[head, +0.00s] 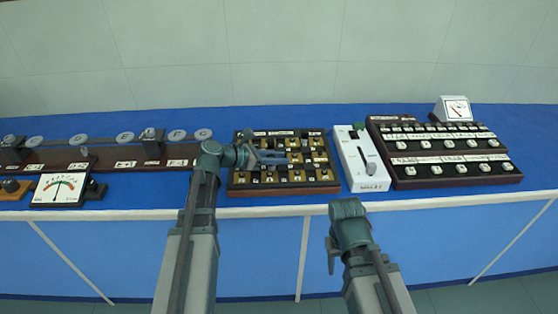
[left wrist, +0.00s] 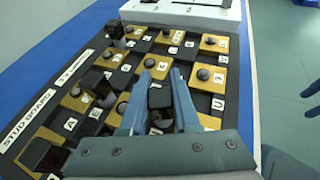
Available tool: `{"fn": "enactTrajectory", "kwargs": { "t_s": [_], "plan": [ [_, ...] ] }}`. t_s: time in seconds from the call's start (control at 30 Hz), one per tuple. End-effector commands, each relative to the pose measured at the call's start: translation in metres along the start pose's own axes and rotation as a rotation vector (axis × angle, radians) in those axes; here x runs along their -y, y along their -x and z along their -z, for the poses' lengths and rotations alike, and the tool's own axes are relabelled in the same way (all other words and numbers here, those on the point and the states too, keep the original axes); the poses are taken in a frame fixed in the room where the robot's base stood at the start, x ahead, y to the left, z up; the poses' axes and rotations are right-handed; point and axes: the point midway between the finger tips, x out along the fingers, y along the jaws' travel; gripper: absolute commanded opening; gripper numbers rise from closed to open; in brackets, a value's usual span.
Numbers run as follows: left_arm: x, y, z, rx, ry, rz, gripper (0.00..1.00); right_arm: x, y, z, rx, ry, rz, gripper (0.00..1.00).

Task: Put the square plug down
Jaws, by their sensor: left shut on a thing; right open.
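The square plug (left wrist: 160,97) is a small dark block between the two blue-grey fingers of my left gripper (left wrist: 160,85) in the left wrist view. My left gripper (head: 272,158) is shut on it, low over the stud board (head: 240,186). The board (left wrist: 85,75) has a dark frame, gold and black squares, letter labels and dark studs. I cannot tell whether the plug touches the board; the fingers hide part of the squares below. My right gripper (head: 331,255) is open, in front of the bench edge, mostly hidden by its own arm.
A white slider box (head: 350,155) stands just right of the board. Further right are a stepped dark panel (head: 400,180) with several switches and a white meter (head: 455,109). Left are a rail (head: 60,161) with round discs and a dial meter (head: 60,188). Blue bench top is clear behind the board.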

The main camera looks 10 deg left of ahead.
Motion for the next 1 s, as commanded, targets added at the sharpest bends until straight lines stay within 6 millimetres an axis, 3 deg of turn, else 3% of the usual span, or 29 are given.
{"fn": "enactTrajectory", "kwargs": {
  "t_s": [0.17, 0.2, 0.37, 0.73, 1.0],
  "plan": [
    [0.000, -0.002, 0.004, 0.000, 0.000, 0.000, 0.00, 0.000, -0.004, 0.000, 0.000, 0.000, 0.000, 0.50],
    [0.000, -0.001, 0.003, 0.000, 0.000, 0.000, 0.33, 0.000, -0.003, 0.000, 0.000, 0.000, 0.000, 0.50],
    [0.000, -0.001, 0.002, 0.000, 0.000, 0.000, 0.59, 0.000, -0.003, 0.000, 0.000, 0.000, 0.000, 0.50],
    [0.000, 0.002, -0.003, 0.000, 0.000, 0.000, 0.59, 0.000, 0.004, 0.000, 0.000, 0.000, 0.000, 0.50],
    [0.000, 0.055, -0.004, 0.000, 0.002, -0.005, 0.59, -0.002, 0.025, -0.002, 0.000, 0.000, 0.000, 0.50]
  ]
}}
